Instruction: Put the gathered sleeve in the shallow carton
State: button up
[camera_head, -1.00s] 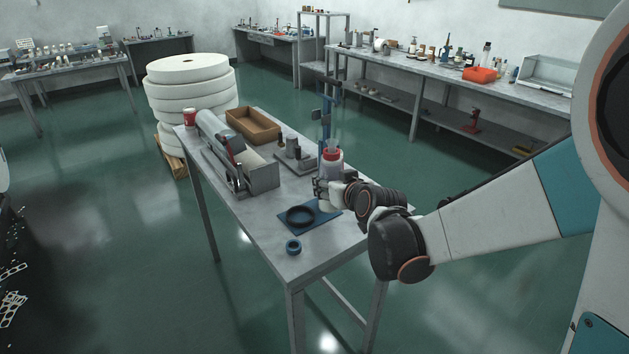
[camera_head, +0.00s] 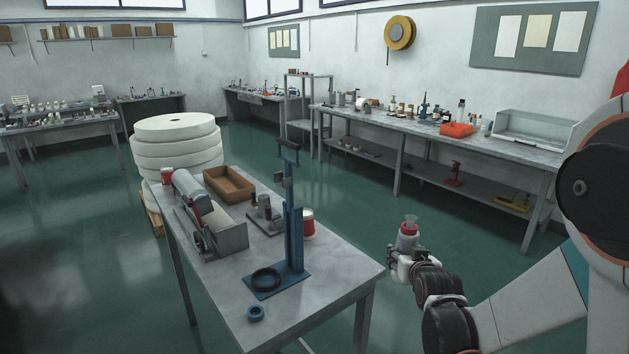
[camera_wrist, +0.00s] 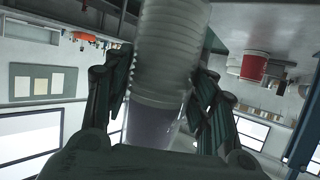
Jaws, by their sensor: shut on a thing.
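My gripper (camera_head: 402,256) is shut around a sleeve of nested cups (camera_head: 408,240), held upright off the right side of the table, clear of it. The sleeve shows a red band and a pale, translucent top. In the wrist view the sleeve (camera_wrist: 168,60) is ribbed and whitish, between my dark fingers; its far end is cut off by the frame. The shallow carton (camera_head: 243,194) is a brown open box at the back of the table, left of the blue press. Its visible inside looks empty.
A blue upright press (camera_head: 293,225) stands between my gripper and the carton. A red-and-white cup (camera_head: 308,224) stands behind it. A grey machine (camera_head: 213,225) is in front of the carton; small fixtures (camera_head: 265,215) stand to its right. A blue ring (camera_head: 256,313) lies near the front edge.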

aim_at(228, 187)
jog(key=i+l+z, duration=0.25)
jog(key=z, duration=0.15)
jog(key=i+l+z, duration=0.15)
jog(key=i+z, duration=0.7)
jog(key=i+l, duration=0.1)
jog(key=i, duration=0.35)
jog(key=i+u, duration=0.1)
jog(key=i, duration=0.4)
jog(key=i+j+u, duration=0.15)
jog(key=i+u, duration=0.2)
jog(key=u, duration=0.15)
jog(key=i+u, duration=0.45)
jog(key=i+l+u, duration=0.15)
jog(key=i+u, duration=0.15)
jog(key=u, duration=0.2)
jog(key=i+j+u, duration=0.35)
jog(key=i+u, duration=0.2)
jog(key=i, duration=0.2)
jog(key=i+j+u, duration=0.1)
jog(key=i+u, duration=0.15)
jog(key=i, duration=0.15)
jog(key=i+j+u, duration=0.2)
jog(key=j, duration=0.25)
jog(key=i+j+u, duration=0.2)
jog(key=i+j, duration=0.1)
jog(key=j, duration=0.05)
